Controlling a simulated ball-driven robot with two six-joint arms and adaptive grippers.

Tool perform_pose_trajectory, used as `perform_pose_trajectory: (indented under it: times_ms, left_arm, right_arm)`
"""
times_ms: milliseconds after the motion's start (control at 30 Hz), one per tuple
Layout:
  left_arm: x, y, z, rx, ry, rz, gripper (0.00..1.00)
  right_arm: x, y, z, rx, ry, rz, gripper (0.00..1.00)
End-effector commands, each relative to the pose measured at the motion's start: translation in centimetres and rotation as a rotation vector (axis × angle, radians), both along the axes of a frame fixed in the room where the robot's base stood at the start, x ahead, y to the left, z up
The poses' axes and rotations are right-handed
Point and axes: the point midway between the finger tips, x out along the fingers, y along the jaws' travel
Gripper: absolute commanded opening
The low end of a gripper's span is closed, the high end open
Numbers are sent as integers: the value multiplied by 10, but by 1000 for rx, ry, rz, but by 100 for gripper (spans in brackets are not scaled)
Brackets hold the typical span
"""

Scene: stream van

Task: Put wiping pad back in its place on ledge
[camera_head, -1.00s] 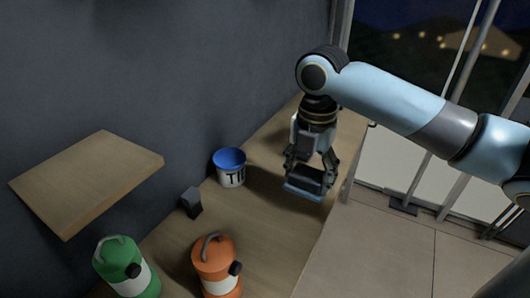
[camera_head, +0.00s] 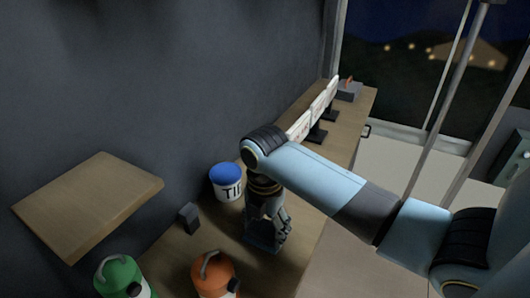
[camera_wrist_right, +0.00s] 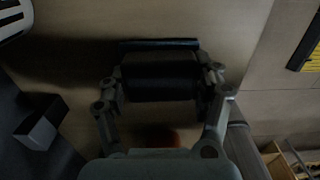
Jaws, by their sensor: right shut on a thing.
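My right gripper (camera_head: 266,232) is shut on a dark blue wiping pad (camera_head: 259,244) low over the long wooden ledge (camera_head: 185,262) along the wall. Fingers cover part of the pad. In the right wrist view the dark pad (camera_wrist_right: 160,76) sits between the fingers of the gripper (camera_wrist_right: 162,90). I cannot tell whether the pad touches the ledge. A separate wooden shelf (camera_head: 88,200) is fixed to the wall at the left. My left gripper is not in view.
A white tip bucket with a blue top (camera_head: 228,182) and a small dark block (camera_head: 188,217) stand left of the gripper. A green flask (camera_head: 121,277) and an orange flask (camera_head: 213,276) stand in front. White panels on black stands (camera_head: 313,115) line the far ledge.

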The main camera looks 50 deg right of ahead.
Motion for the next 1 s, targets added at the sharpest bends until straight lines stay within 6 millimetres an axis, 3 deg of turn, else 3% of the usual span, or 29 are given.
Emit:
perform_pose_trajectory:
  times_ms: [33,267,633,767,1000]
  left_arm:
    - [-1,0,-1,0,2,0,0]
    - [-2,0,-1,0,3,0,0]
    - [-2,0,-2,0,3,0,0]
    - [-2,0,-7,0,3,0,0]
    - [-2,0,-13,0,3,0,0]
  right_arm:
    - [-2,1,-3,5,6,-1,68]
    - [-2,1,-3,4,5,-1,98]
    - [-1,1,3,3,3,-1,98]
    - [-1,1,23,3,0,1,98]
    - [-1,0,78,2,-2,0,98]
